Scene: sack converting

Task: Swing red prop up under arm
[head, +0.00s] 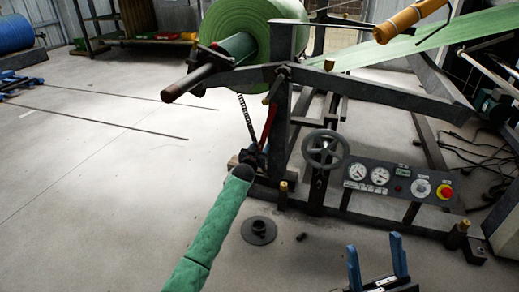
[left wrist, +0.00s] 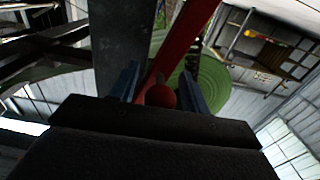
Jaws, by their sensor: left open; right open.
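The red prop (head: 269,122) hangs beside the dark upright of the stand, below the dark grey arm (head: 235,78) that carries the green roll (head: 243,30). My left gripper (head: 254,157) is at the prop's lower end, small and dark in the head view. In the left wrist view the prop (left wrist: 188,40) runs up and to the right, and its rounded red end (left wrist: 160,95) lies between the two open blue fingers of the left gripper (left wrist: 160,84). Contact cannot be told. My right gripper (head: 377,262) is open and empty at the bottom of the head view.
A handwheel (head: 325,149) and a gauge panel (head: 400,184) with a red button stand right of the upright. A round dark base piece (head: 259,230) lies on the floor. Cables (head: 480,150) lie at right. The floor at left is mostly clear, with thin rods.

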